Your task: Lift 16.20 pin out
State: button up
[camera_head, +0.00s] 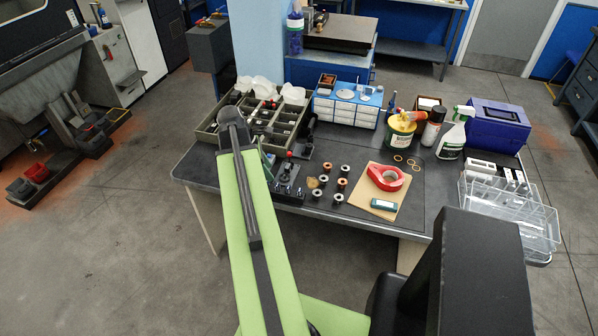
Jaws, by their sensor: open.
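A dark block (288,195) with small upright pieces sits near the front edge of the bench, just right of my arm. Any size marks are too small to read, so I cannot tell which piece is the 16.20 pin. My green arm reaches up over the bench's left part, and its raised elbow covers part of the scene. A bit of green shows just right of the arm, near the block. I cannot make out my gripper's fingers; they seem hidden behind the arm.
A divided grey tray (209,129) lies at the bench's back left. Several small spools (341,184) stand right of the block.

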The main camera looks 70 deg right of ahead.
jog(key=s+d+r+p, duration=0.1)
jog(key=s+d+r, duration=0.1)
jog(key=s+r, duration=0.1)
jog(key=b, duration=1.1)
send_over(299, 190)
jog(key=w+a, duration=0.2)
jog(key=w, duration=0.1)
jog(key=f, duration=1.1)
jog(key=shift+s+d, duration=0.2)
jog(key=shift+s+d+f+b, duration=0.1)
jog(key=shift+s+f+b, duration=0.05)
jog(key=shift+f+b, duration=0.25)
jog(key=shift+r, duration=0.15)
jog(key=b+x, duration=0.4)
jog(key=x, duration=0.1)
jog(key=shift+s+b, duration=0.2)
jog(key=shift+b, duration=0.2)
grip_shut()
